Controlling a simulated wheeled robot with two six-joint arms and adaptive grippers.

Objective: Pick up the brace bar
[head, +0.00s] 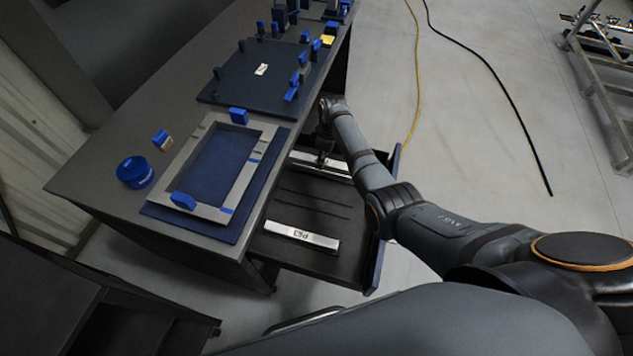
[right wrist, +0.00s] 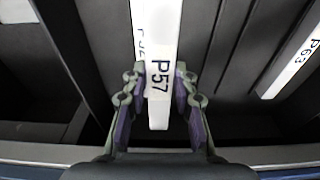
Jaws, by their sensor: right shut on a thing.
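A pale metal bar marked P57 (right wrist: 158,70) lies between the fingers of my right gripper (right wrist: 160,112), which is shut on it near one end. In the head view this bar (head: 338,169) shows at the back of the open drawer, and my right gripper (head: 322,161) reaches down to it, partly hidden by its own arm. A second pale bar (head: 302,236) lies at the front of the drawer; the right wrist view shows it marked P63 (right wrist: 296,62). No label names the brace bar. My left gripper is not in view.
The drawer (head: 345,265) has thin dark dividers and a blue-edged front. On the bench above are a grey frame (head: 182,157) on a blue plate, a dark fixture plate (head: 230,88) with blue blocks, and a round blue container (head: 135,172). Cables lie on the floor.

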